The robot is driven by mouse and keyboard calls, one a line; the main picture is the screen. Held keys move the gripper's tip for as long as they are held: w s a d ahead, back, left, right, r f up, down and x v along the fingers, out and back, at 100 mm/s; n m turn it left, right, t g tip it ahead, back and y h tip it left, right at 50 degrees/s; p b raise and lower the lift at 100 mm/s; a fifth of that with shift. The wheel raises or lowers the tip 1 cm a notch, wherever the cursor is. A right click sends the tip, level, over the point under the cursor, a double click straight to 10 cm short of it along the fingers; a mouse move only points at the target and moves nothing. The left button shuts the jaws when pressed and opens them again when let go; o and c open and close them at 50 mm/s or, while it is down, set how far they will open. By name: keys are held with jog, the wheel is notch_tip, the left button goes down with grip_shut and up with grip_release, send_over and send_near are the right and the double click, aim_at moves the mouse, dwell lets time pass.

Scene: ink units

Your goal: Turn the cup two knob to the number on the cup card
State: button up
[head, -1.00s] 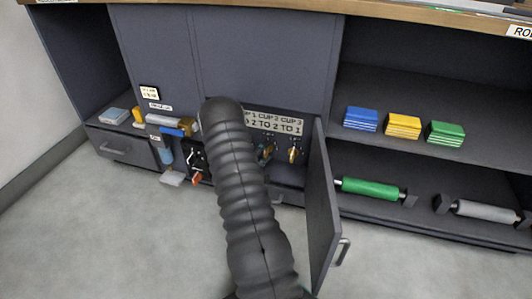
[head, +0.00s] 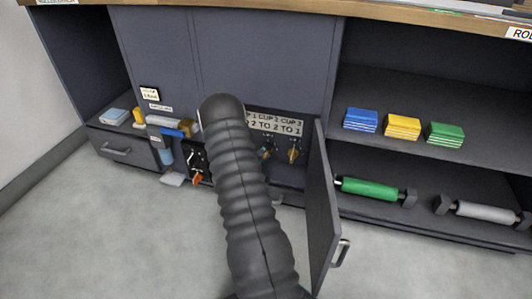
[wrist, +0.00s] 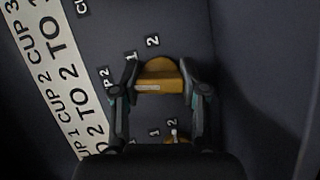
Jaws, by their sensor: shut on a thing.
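The cup two knob (wrist: 160,80) is brass-yellow, with a white line on its front bar that runs left to right in the wrist view. My gripper (wrist: 158,92) is shut on it, one finger on each side. The digits 1 (wrist: 131,57) and 2 (wrist: 152,41) stand by the knob, with a partly hidden label ending in P2 at its left. I cannot tell for certain which number the line meets. The cup card (head: 277,123) reads 2 for cup two and 1 for cup three; its left end is hidden by my arm in the head view.
The cup three knob (head: 293,155) stands right of the held one, and another knob (wrist: 176,139) is partly hidden below my gripper. An open cabinet door (head: 321,210) sticks out close on the right. A red lever (head: 197,178) is left of my arm.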

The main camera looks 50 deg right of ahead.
jog(key=m+y, duration=0.1)
jog(key=m, duration=0.2)
jog(key=shift+t+y, duration=0.3)
jog(key=shift+t, duration=0.1)
jog(key=m+t+y, duration=0.1)
jog(key=m, duration=0.2)
jog(key=shift+y, duration=0.3)
jog(key=m+t+y, duration=0.1)
jog(key=m, duration=0.1)
jog(key=shift+m+b, duration=0.35)
jog(key=shift+m, duration=0.05)
jog(key=shift+m+t+y, duration=0.5)
jog(key=shift+m+t, duration=0.4)
jog(key=shift+m, duration=0.4)
jog(key=shift+w, duration=0.1)
jog(key=o, duration=1.2)
jog(key=shift+a, duration=0.1)
jog(key=shift+c, duration=0.2)
